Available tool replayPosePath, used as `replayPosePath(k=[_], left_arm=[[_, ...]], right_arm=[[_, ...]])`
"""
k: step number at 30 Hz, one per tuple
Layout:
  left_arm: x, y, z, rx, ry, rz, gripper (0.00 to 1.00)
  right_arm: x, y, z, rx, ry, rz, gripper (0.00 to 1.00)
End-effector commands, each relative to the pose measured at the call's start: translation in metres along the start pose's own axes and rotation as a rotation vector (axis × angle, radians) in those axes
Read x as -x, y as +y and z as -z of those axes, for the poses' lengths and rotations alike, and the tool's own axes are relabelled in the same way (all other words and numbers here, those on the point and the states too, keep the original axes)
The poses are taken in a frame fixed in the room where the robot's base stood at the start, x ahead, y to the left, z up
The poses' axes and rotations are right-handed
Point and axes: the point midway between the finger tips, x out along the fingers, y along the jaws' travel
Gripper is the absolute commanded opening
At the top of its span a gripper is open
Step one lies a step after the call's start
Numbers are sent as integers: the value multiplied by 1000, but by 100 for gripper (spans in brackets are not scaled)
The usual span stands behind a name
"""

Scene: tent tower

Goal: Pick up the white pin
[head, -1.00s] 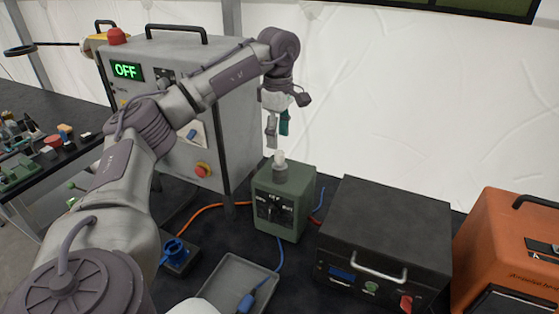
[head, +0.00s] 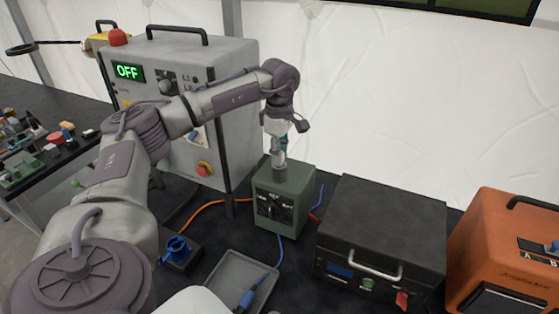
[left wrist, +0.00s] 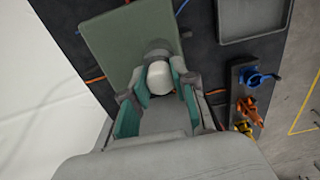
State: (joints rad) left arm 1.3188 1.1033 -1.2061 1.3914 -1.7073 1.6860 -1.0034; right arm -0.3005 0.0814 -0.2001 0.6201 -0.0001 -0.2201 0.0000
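The white pin (left wrist: 160,78) has a rounded white top and stands upright in a dark grey collar (left wrist: 157,48) on top of the green box (head: 284,203). My left gripper (head: 279,157) is directly above the box, pointing down at the pin. In the left wrist view the teal-padded fingers of the left gripper (left wrist: 162,84) stand apart on either side of the pin's white top, with small gaps. In the head view the fingers mostly hide the pin. My right gripper is in neither view.
A large grey cabinet (head: 226,128) reading OFF stands behind my left arm. Right of the green box are a black case (head: 390,220) and an orange case (head: 500,240). A grey tray (head: 218,288) lies in front, beside a blue connector (head: 176,250).

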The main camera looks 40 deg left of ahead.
Motion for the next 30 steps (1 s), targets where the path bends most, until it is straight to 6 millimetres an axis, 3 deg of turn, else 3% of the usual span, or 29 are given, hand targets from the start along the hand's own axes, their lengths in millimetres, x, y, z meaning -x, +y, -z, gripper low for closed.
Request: replayPosePath(k=[1,4,16,24,30], left_arm=[[0,0,0,0,0,0,14],[0,0,0,0,0,0,0],[6,1,0,0,-2,-4,0],[41,1,-2,-3,-3,-6,0],[63,-12,-42,-7,-3,-5,0]], right_arm=[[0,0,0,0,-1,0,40],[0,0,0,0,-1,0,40],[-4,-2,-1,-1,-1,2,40],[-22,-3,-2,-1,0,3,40],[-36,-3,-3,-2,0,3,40]])
